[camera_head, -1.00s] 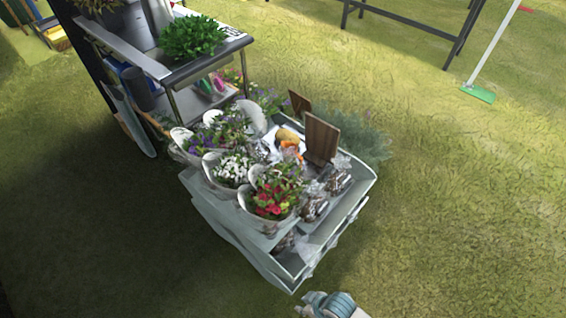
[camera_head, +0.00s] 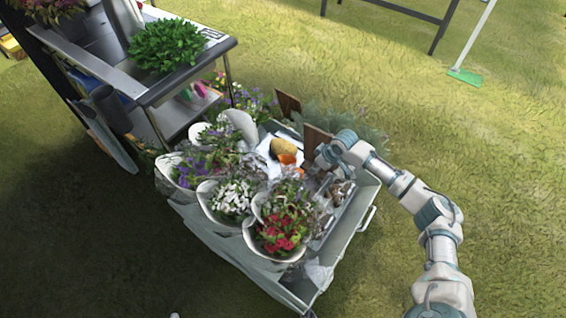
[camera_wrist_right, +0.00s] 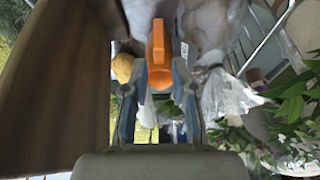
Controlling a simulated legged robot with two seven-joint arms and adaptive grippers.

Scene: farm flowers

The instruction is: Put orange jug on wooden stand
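The orange jug (camera_head: 287,159) stands on the cart among flower pots and wrapped packs. In the right wrist view the orange jug (camera_wrist_right: 158,58) is straight ahead, at the gap between the fingertips. My right gripper (camera_wrist_right: 155,88) is open, a finger to either side of the jug's line; I cannot tell whether they touch it. In the head view my right gripper (camera_head: 318,168) is just right of the jug. An upright brown wooden board (camera_head: 315,141), perhaps part of the wooden stand, is behind my wrist. A large wooden surface (camera_wrist_right: 55,80) fills the wrist view's left.
White-wrapped flower pots (camera_head: 232,198) crowd the cart's left and front. A yellow rounded thing (camera_head: 283,146) sits beside the jug. A second wooden board (camera_head: 288,105) stands farther back. A metal table (camera_head: 190,80) with a green plant is at upper left. Open grass lies right.

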